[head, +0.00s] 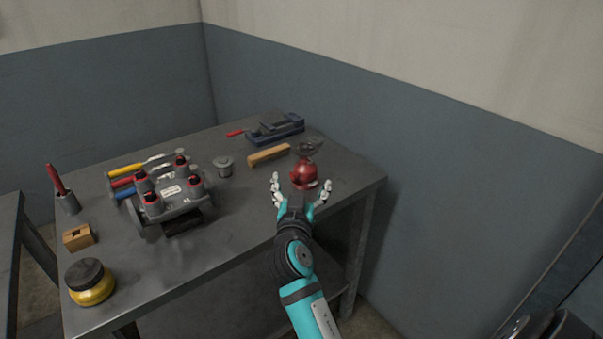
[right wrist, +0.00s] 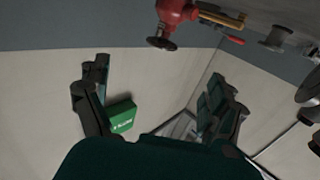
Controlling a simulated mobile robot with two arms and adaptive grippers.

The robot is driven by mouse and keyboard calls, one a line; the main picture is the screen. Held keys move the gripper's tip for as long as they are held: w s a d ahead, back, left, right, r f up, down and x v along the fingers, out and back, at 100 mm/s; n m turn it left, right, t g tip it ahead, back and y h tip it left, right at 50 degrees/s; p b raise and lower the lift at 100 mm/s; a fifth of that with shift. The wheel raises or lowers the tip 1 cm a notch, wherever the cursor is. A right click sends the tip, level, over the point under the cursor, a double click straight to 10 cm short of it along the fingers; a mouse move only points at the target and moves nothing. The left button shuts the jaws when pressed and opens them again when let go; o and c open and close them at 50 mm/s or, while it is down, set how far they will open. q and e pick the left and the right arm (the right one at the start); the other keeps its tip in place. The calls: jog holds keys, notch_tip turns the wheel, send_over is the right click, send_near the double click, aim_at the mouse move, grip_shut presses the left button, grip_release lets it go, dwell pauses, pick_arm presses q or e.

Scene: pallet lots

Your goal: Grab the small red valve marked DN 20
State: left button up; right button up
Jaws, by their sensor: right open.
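A small red valve (head: 304,174) with a dark handwheel (head: 309,148) stands near the right end of the grey workbench (head: 250,215). No DN 20 marking is readable on it. My right gripper (head: 301,182) is open at the bench's front edge, its fingers spread on the near side of the valve. In the right wrist view, the red valve (right wrist: 175,14) shows at the top edge, partly cut off, beyond the open fingers (right wrist: 160,72). Nothing is between the fingers there. My left gripper is not in view.
A wooden-handled brush (head: 269,155) and a blue vise-like tool (head: 276,129) lie behind the valve. A grey metal cup (head: 223,166) and a grey rack with red-topped parts (head: 170,190) stand to the left. A yellow jar (head: 90,282) is at the front left.

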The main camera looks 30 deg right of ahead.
jog(key=p, duration=0.2)
send_near(306, 147)
jog(key=x, duration=0.4)
jog(key=shift+w+d+f, duration=0.25)
jog(key=shift+d, duration=0.05)
jog(key=shift+w+d+r, duration=0.1)
jog(key=shift+w+d, duration=0.1)
jog(key=shift+w, duration=0.05)
jog(key=p+x, duration=0.1)
jog(key=x, duration=0.2)
jog(key=shift+w+d+r, duration=0.1)
jog(key=shift+w, duration=0.2)
jog(key=shift+w+d, duration=0.3)
jog(key=shift+w, duration=0.15)
jog(key=c, duration=1.8)
jog(key=shift+r, duration=0.15)
